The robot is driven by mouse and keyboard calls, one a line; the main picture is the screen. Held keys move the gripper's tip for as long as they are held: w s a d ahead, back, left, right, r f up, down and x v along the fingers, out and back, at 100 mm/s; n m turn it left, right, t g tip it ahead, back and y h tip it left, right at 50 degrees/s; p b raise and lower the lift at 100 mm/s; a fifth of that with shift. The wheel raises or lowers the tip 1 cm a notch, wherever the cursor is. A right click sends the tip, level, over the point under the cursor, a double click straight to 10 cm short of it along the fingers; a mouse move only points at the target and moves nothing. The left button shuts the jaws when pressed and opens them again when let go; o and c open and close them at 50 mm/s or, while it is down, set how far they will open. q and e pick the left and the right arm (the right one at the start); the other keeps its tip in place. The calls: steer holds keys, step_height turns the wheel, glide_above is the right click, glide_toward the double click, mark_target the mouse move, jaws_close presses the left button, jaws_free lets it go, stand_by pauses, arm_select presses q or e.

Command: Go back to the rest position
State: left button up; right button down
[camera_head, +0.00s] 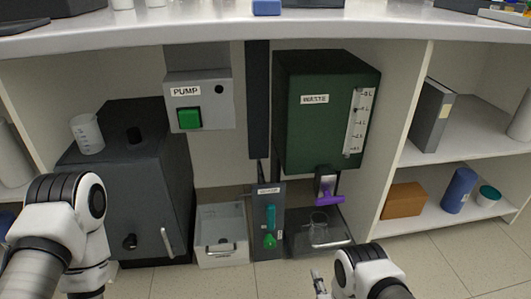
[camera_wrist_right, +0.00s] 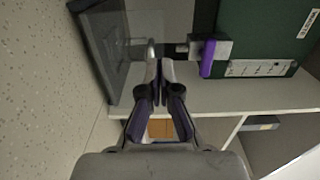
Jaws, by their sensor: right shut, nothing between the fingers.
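My right gripper (camera_head: 318,283) is low at the bottom of the head view, in front of the cabinet and below the drip tray. In the right wrist view its two fingers (camera_wrist_right: 160,75) are closed together with nothing between them. My left arm shows at the left edge of the head view, but its gripper fingers do not show. The dark green tank (camera_head: 322,125) hangs in the middle bay, and its purple valve handle (camera_head: 328,199) also shows in the right wrist view (camera_wrist_right: 208,58). My right gripper appears apart from both.
A glass beaker (camera_head: 319,222) stands on the dark tray (camera_head: 330,238) below the valve. A clear bin (camera_head: 221,233), a pump box (camera_head: 198,100) and a dark machine (camera_head: 135,180) with a beaker on top are to the left. Shelves hold a brown box (camera_head: 403,201). The floor in front is clear.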

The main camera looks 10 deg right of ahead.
steer(key=w+d+r+p, duration=0.2)
steer(key=w+r, duration=0.3)
steer(key=r, duration=0.6)
steer(key=s+d+r+n+g+p, duration=0.1)
steer(key=s+d+n+g+p, duration=0.1)
steer(key=s+g, duration=0.1)
steer(key=s+f+n+g, duration=0.2)
steer(key=s+n+g, duration=0.55)
steer(key=s, duration=0.95)
steer(key=s+f+n+g, duration=0.1)
steer(key=s+n+g, duration=0.65)
steer(key=s, duration=0.95)
step_height(320, 180, up, 38)
steer(key=p, duration=3.8)
steer(key=shift+w+a+f+h, duration=0.15)
steer(key=shift+w+a+h, duration=0.05)
steer(key=shift+w+h, duration=0.1)
